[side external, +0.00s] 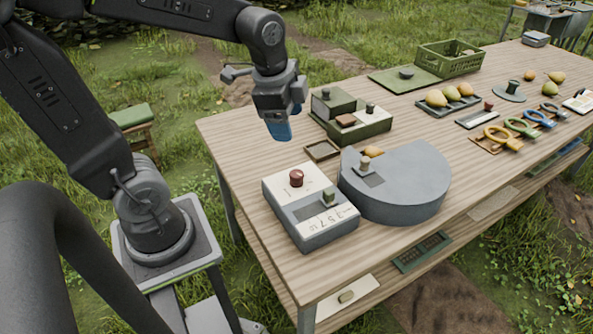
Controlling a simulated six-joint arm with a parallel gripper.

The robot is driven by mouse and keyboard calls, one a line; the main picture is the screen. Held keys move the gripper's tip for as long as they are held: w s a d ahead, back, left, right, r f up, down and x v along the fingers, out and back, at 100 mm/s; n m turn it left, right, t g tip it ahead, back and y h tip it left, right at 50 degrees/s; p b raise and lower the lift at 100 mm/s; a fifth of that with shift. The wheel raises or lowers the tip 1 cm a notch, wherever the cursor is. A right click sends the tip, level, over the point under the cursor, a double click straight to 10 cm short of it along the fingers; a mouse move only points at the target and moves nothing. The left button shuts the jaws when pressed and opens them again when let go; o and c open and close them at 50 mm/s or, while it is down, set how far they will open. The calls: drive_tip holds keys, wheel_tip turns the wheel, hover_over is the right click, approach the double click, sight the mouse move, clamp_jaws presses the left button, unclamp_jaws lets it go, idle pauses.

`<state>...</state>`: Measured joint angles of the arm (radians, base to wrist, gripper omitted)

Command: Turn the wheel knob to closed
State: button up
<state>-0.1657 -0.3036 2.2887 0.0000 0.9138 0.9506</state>
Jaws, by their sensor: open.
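A large grey round drum (415,178) stands near the front edge of the table; I take it to be the wheel. An orange-brown piece (373,151) lies just behind the knob. I cannot tell from this view whether the wheel is at open or closed. My gripper (281,131) has blue fingertips pointing down. It is open and empty, in the air above the table's left part, left of and behind the knob, and touches nothing.
A grey-white box with a red knob (296,178) and a green knob (328,196) stands left of the drum. A green box (360,127) and a small wooden frame (322,150) are behind it. Pears, a green crate (449,67) and coloured rings are farther right.

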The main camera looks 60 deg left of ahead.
sight(296, 173)
drive_tip(key=w+a+f+m+g, duration=0.3)
drive_tip(key=w+a+f+m, duration=0.35)
drive_tip(key=m, duration=0.25)
drive_tip(key=f, duration=1.4)
drive_tip(key=shift+s+f, duration=0.25)
drive_tip(key=shift+s, duration=0.05)
drive_tip(key=c, duration=0.9)
